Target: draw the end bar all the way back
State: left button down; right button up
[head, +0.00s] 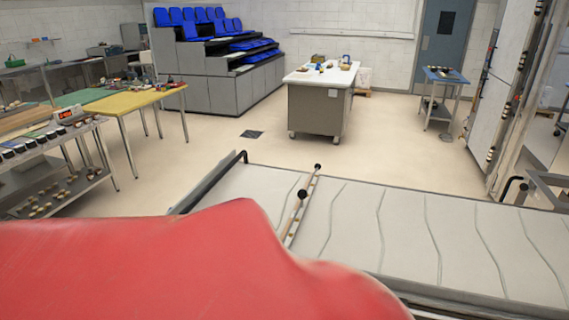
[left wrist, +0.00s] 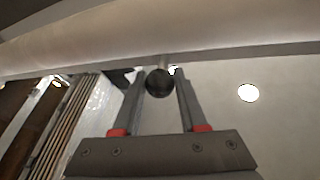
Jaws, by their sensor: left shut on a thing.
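The end bar (head: 297,212) is a thin pale bar lying across the pale cloth belt of a long loader. Two dark round knobs (head: 302,193) show on it. Its near end is hidden behind a large red part of my arm. In the left wrist view, my left gripper (left wrist: 160,85) has its two grey fingers on either side of a black ball knob (left wrist: 160,83), shut on it. A light stem runs from this knob to a long pale bar or roll above. My left fingertips are hidden in the head view. My right gripper is in neither view.
The loader belt (head: 405,235) stretches right, with a dark handle (head: 240,158) at its far left corner. A white-topped table (head: 320,75) stands beyond open floor. A yellow table (head: 135,100) and racks stand left; a tall oven front (head: 495,90) stands right.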

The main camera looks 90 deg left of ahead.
pick_arm(q)
jog(key=shift+s+r, duration=0.1)
jog(key=shift+s, duration=0.05)
jog(key=c, duration=0.8)
grip_release()
jog(key=o, duration=0.3)
jog(key=shift+s+a, duration=0.1)
jog(key=shift+a, duration=0.05)
jog(key=shift+o, duration=0.2)
jog(key=shift+d+f, duration=0.2)
jog(key=shift+d, duration=0.05)
jog(key=b+v, duration=0.1)
jog(key=v, duration=1.6)
jog(key=shift+b, duration=0.3)
